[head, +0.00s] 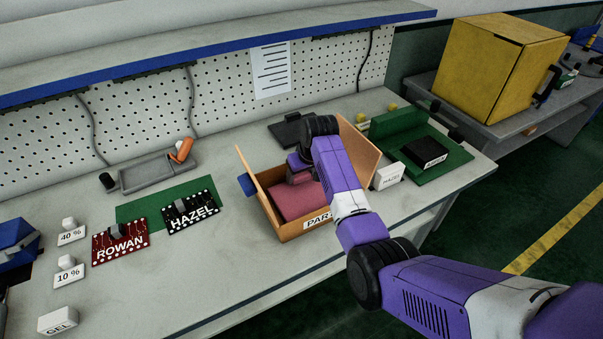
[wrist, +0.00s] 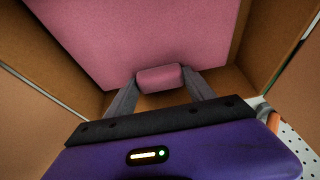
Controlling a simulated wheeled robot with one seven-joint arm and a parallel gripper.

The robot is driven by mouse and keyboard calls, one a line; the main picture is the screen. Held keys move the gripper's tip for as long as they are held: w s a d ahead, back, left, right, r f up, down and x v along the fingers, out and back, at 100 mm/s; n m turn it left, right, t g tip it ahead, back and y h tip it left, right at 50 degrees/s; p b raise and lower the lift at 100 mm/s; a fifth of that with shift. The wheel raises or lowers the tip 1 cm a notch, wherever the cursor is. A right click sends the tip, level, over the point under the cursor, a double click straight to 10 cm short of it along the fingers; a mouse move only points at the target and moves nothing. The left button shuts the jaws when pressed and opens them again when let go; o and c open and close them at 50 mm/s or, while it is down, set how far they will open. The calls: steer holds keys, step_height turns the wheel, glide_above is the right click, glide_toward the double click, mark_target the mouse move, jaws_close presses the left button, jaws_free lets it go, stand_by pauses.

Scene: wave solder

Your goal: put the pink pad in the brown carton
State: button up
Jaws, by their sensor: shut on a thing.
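The pink pad (head: 297,201) is inside the brown carton (head: 290,232), between its walls, in the head view. In the wrist view the pad (wrist: 150,35) fills the upper middle, with brown carton walls (wrist: 265,45) around it. My gripper (wrist: 160,80) is shut on a small pink raised grip of the pad, one finger on each side. In the head view my gripper reaches down into the carton and is mostly hidden by my arm. I cannot tell whether the pad rests on the carton's floor.
The carton's flaps stand open. A white labelled block (head: 389,176) and a green stand (head: 410,135) are close on its right. Boards marked ROWAN (head: 120,242) and HAZEL (head: 190,212) lie to the left. The bench front before the boards is clear.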

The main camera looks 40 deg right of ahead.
mark_target(306, 188)
steer(key=shift+f, duration=0.45)
stand_by(0.5)
steer(key=o, duration=1.8)
steer(key=shift+b+v, duration=0.4)
steer(key=shift+v, duration=3.5)
